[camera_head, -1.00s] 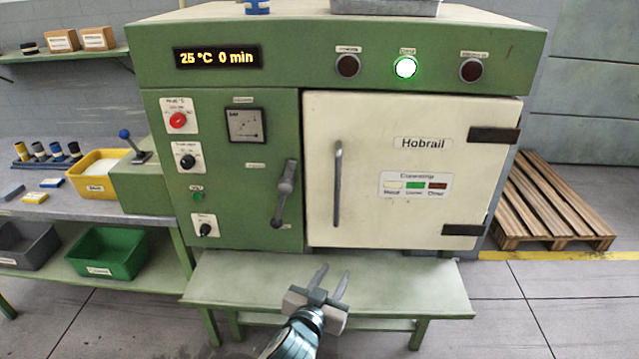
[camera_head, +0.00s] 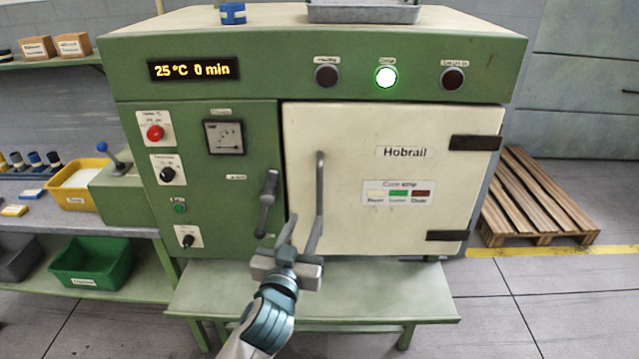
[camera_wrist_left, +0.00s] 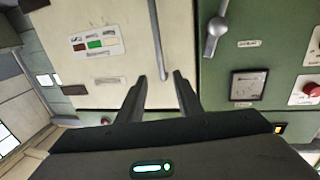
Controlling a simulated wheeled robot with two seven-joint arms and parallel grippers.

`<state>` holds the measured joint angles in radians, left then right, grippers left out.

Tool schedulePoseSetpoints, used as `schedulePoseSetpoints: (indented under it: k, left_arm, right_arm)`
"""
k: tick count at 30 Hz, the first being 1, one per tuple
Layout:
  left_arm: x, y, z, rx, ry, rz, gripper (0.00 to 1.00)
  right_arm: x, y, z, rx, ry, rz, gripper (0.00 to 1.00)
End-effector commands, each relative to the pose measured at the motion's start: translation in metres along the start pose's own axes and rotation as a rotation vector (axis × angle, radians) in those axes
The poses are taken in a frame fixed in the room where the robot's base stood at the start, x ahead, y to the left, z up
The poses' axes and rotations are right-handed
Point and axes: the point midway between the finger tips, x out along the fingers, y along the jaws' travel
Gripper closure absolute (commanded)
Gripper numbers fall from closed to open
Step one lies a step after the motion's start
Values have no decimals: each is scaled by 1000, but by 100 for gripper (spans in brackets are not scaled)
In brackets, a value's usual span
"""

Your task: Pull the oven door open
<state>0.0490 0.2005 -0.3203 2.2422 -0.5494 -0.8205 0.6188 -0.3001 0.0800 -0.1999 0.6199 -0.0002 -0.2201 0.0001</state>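The oven's cream door (camera_head: 390,190) is shut in its green housing, with hinges on the right side. Its vertical grey bar handle (camera_head: 320,190) runs along the door's left edge. A dark lever (camera_head: 267,200) is on the green panel left of the door. My left gripper (camera_head: 302,228) is open and empty, with its fingers pointing at the handle's lower part. In the left wrist view, the door handle (camera_wrist_left: 157,40) ends between the two open fingers (camera_wrist_left: 158,82), beyond their tips as far as I can tell. My right gripper is not in view.
A green bench (camera_head: 400,290) stands below the oven door. A side table with a yellow bin (camera_head: 75,190) and a green bin (camera_head: 92,262) is at the left. A wooden pallet (camera_head: 535,200) lies on the floor at the right.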

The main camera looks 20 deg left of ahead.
Motion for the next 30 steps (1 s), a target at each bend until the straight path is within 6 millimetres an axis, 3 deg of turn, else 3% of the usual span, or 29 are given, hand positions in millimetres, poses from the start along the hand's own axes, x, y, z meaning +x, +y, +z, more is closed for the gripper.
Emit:
schedulePoseSetpoints:
  k: [21,30]
  left_arm:
    - [119,0,-3,3,0,-1,68]
    - [153,0,-1,1,-1,-1,68]
  right_arm:
    - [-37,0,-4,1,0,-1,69]
    - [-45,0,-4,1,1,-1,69]
